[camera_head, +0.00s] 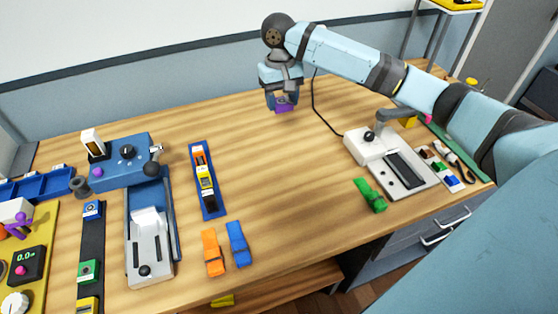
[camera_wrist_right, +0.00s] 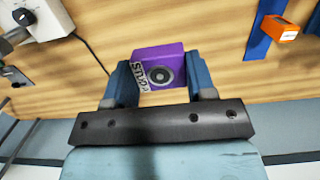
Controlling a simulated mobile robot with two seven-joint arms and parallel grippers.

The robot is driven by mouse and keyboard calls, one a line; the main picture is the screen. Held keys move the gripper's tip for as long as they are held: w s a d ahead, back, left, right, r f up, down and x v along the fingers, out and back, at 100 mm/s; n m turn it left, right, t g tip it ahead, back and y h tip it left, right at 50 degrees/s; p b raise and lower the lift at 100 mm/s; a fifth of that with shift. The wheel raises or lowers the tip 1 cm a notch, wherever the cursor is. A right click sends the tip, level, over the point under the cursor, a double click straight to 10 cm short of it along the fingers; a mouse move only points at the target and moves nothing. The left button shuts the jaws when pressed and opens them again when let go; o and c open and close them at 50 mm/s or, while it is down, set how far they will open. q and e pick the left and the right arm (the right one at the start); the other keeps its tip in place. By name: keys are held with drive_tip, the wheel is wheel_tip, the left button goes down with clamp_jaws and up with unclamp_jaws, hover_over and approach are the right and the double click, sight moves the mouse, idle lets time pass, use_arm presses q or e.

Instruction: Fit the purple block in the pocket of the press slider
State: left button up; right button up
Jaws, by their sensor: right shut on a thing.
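The purple block (camera_head: 282,109) is between the fingers of my right gripper (camera_head: 282,101), over the back middle of the table. In the right wrist view the purple block (camera_wrist_right: 150,58) shows a round dark emblem and a printed label, with the fingers of my right gripper (camera_wrist_right: 160,84) on both sides. I cannot tell whether the block touches the table. A blue machine (camera_head: 125,170) with a knob and a lever stands at the left, with a grey-white slider part (camera_head: 149,256) in front. I cannot tell which part is the pocket. My left gripper is not in view.
A blue tray (camera_head: 213,205) with coloured blocks lies right of the blue machine. Orange (camera_head: 212,252) and blue (camera_head: 238,244) pieces lie near the front edge. A white device (camera_head: 365,147) and a green piece (camera_head: 370,195) are at the right. The table's middle is clear.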

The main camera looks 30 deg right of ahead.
sight(283, 158)
drive_tip(key=shift+w+d, duration=0.1)
drive_tip(key=shift+d, duration=0.15)
wheel_tip(283, 158, down, 19)
drive_tip(key=shift+f+b, duration=0.1)
drive_tip(key=shift+b, duration=0.3)
drive_tip(key=o, duration=1.1)
drive_tip(key=shift+f, duration=0.1)
